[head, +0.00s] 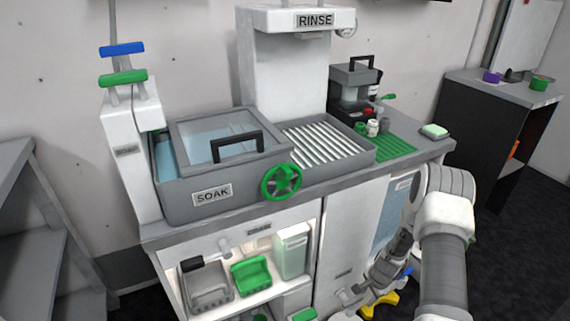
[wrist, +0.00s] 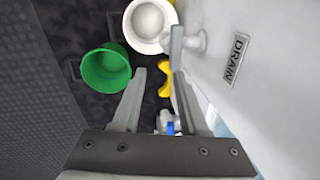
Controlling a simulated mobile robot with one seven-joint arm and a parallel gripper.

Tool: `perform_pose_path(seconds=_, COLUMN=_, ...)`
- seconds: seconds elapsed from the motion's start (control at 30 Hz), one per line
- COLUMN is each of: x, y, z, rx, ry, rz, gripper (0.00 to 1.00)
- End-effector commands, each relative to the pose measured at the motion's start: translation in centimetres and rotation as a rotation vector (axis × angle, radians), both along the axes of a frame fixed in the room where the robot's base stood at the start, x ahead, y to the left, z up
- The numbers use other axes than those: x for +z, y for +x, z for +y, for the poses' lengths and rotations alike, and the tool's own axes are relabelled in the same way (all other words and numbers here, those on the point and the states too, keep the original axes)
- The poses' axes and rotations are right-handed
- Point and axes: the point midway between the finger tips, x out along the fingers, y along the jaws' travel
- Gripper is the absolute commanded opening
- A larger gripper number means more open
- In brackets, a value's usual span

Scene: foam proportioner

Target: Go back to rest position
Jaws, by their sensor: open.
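My gripper (wrist: 159,74) is open in the wrist view, with its two grey fingers apart and nothing held between them. It points down along the white cabinet front beside the DRAIN label (wrist: 236,58). The right finger lies close to a light grey knob-like part (wrist: 198,41); I cannot tell if they touch. In the head view my arm reaches down at the lower right, in front of the cabinet, and my gripper (head: 350,299) is low and partly cut off by the bottom edge.
Below are a green bucket (wrist: 105,70), a white round container (wrist: 150,22) and a yellow piece (wrist: 162,79). The counter carries the SOAK basin (head: 210,192), green valve wheel (head: 281,182) and ribbed drain rack (head: 325,143). Dark floor (head: 500,235) is open at right, before a dark side cabinet (head: 480,135).

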Motion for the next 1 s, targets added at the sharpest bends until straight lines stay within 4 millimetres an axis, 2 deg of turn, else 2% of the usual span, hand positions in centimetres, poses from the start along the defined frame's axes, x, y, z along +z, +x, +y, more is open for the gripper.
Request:
perform_pose_path(seconds=0.03, x=2.6, y=1.1, z=0.2, rx=0.037, ry=-0.006, rz=-0.019, gripper=0.43)
perform_pose_path(seconds=0.2, x=10.3, y=2.9, z=1.5, rx=0.163, ry=-0.022, rz=-0.059, gripper=0.43)
perform_pose_path(seconds=0.47, x=21.5, y=3.3, z=4.0, rx=0.353, ry=-0.059, rz=-0.115, gripper=0.43)
perform_pose_path(seconds=0.6, x=27.1, y=2.4, z=5.4, rx=0.451, ry=-0.086, rz=-0.143, gripper=0.43)
perform_pose_path(seconds=0.73, x=31.9, y=0.9, z=6.8, rx=0.540, ry=-0.113, rz=-0.166, gripper=0.43)
perform_pose_path(seconds=1.0, x=40.4, y=-3.8, z=9.4, rx=0.716, ry=-0.179, rz=-0.210, gripper=0.43)
